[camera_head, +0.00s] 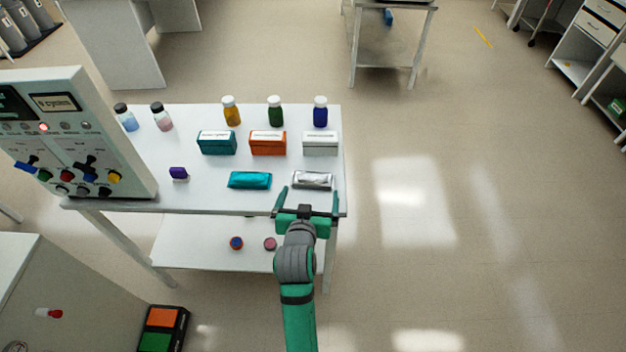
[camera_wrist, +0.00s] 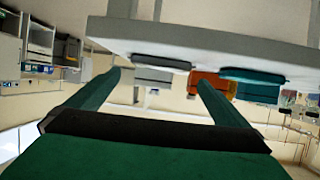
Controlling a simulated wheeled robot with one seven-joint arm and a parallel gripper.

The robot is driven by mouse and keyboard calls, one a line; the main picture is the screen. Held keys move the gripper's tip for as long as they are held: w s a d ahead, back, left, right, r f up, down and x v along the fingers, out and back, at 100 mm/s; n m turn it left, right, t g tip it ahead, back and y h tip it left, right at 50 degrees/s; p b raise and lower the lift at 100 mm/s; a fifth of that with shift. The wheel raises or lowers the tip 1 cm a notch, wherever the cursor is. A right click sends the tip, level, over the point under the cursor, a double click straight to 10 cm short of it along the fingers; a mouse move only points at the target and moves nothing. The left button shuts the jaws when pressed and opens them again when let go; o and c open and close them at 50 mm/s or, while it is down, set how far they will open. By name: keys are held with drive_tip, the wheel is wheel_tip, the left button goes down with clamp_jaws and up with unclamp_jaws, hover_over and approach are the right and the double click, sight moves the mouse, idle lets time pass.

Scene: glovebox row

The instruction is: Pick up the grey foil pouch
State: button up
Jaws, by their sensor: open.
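The grey foil pouch (camera_head: 312,180) lies flat near the front right corner of the white table (camera_head: 210,192). My gripper (camera_head: 309,194) is at the table's front edge, just in front of the pouch, with its fingers spread and nothing between them. In the wrist view, which appears upside down, the open gripper (camera_wrist: 160,79) faces the grey pouch (camera_wrist: 161,63), which lies beyond the fingertips and roughly between them. I see no contact with it.
A teal pouch (camera_head: 250,180) lies left of the grey one. Behind are a teal box (camera_head: 216,144), an orange box (camera_head: 268,145) and a white-grey box (camera_head: 320,145), then several bottles. A control panel (camera_head: 70,135) stands at left. Floor right of the table is clear.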

sight(312, 180)
drive_tip(key=shift+x, duration=1.2)
drive_tip(key=shift+w+a+f, duration=0.1)
drive_tip(key=shift+w+a, duration=0.1)
drive_tip(key=shift+w, duration=0.05)
drive_tip(key=x, duration=0.4)
drive_tip(key=shift+d, duration=0.35)
drive_tip(key=shift+w+a, duration=0.1)
drive_tip(key=shift+w, duration=0.2)
drive_tip(key=shift+c, duration=0.3)
drive_tip(key=shift+w+a, duration=0.1)
drive_tip(key=c, duration=0.7)
